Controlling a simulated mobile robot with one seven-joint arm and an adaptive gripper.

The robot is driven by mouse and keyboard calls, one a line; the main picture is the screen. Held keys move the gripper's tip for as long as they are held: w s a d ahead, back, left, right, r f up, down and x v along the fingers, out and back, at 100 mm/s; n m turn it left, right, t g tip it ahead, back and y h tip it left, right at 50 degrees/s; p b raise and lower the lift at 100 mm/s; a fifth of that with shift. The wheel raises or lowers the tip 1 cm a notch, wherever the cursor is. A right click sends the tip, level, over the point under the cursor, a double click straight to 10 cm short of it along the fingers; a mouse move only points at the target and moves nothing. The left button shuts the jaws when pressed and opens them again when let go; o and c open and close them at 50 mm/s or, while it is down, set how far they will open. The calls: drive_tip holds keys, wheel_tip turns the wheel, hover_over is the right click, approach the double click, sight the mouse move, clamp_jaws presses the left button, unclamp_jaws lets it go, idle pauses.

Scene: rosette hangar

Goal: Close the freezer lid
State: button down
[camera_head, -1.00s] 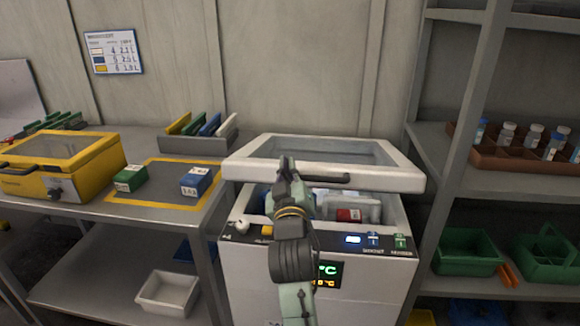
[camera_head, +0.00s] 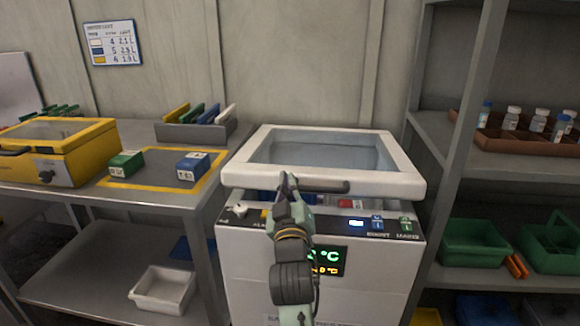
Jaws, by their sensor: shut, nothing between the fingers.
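The white freezer (camera_head: 340,286) stands in the middle, with a control panel and a lit display on its front. Its white-framed lid (camera_head: 400,185) with a glass pane is tilted slightly open. A narrow gap shows under the lid's front edge, with a bit of the contents visible in it. The dark handle bar (camera_head: 325,186) runs along the lid's front. My gripper (camera_head: 287,178) is shut and empty, at the left part of the handle. I cannot tell whether it touches the handle or lid. My gripper and wrist hide part of the panel.
A bench on the left bears a yellow case (camera_head: 60,150), a green box (camera_head: 126,163), a blue box (camera_head: 193,165) and a rack of upright plates (camera_head: 195,130). Grey shelving (camera_head: 465,180) stands close to the freezer's right, with a bottle tray (camera_head: 500,152) and green bins (camera_head: 473,243).

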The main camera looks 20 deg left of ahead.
drive_tip(key=f+b, duration=0.2)
drive_tip(key=f, duration=0.1)
drive_tip(key=f+b, duration=0.3)
drive_tip(key=f, duration=0.1)
drive_tip(key=shift+s+d+f, duration=0.1)
drive_tip(key=shift+s+f, duration=0.1)
drive_tip(key=shift+w+f, duration=0.1)
